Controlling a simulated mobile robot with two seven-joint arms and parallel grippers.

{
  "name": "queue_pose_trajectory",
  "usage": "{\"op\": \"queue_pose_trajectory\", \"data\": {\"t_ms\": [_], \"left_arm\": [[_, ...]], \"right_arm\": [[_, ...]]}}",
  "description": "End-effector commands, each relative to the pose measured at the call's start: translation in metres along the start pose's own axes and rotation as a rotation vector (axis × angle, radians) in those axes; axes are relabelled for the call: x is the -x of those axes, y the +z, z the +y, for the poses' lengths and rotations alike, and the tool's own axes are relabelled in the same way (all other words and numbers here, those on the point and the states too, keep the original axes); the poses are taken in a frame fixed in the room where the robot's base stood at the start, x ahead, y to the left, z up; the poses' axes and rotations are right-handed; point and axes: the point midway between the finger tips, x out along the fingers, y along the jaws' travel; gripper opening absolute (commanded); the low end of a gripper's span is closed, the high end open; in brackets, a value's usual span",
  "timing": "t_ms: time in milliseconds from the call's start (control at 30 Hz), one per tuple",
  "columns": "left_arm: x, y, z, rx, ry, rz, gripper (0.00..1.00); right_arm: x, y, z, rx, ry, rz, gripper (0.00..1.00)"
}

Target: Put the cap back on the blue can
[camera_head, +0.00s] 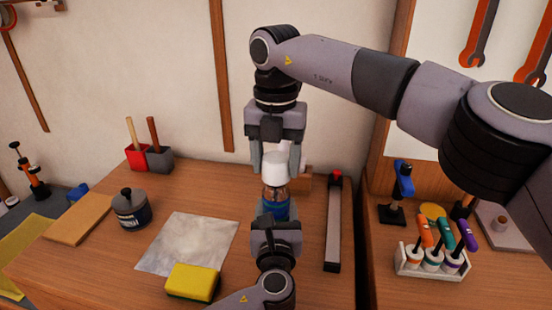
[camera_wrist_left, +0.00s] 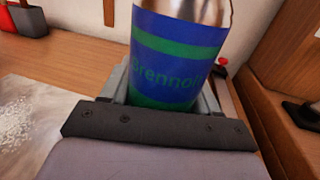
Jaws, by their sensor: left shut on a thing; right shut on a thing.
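The blue can (camera_head: 276,211), with a metallic shoulder, stands upright above the desk. It fills the left wrist view (camera_wrist_left: 178,65), where its label is blue with green bands; its top is cut off there. My left gripper (camera_head: 276,216) is shut around the lower part of the can. My right gripper (camera_head: 277,160) points down from above, shut on the white cap (camera_head: 275,170). The cap is in line over the can's top. I cannot tell whether cap and can touch.
A long grey bar with a red knob (camera_head: 334,225) lies right of the can. A yellow sponge (camera_head: 193,283), grey sheet (camera_head: 190,242) and dark jar (camera_head: 131,210) are left. A rack of colored-handled tools (camera_head: 433,262) stands at right, across the desk's edge.

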Motion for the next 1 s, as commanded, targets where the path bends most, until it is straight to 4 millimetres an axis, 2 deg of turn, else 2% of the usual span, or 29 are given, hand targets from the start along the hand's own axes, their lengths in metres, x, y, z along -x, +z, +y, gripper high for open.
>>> {"op": "queue_pose_trajectory", "data": {"t_ms": [333,1000], "left_arm": [[0.000,0.000,0.000,-0.001,0.000,0.000,0.06],[0.000,0.000,0.000,-0.001,0.000,0.001,0.06]], "right_arm": [[-0.017,0.000,0.000,0.000,-0.001,0.000,0.31],[-0.020,0.000,0.000,0.000,-0.001,0.001,0.31]]}}
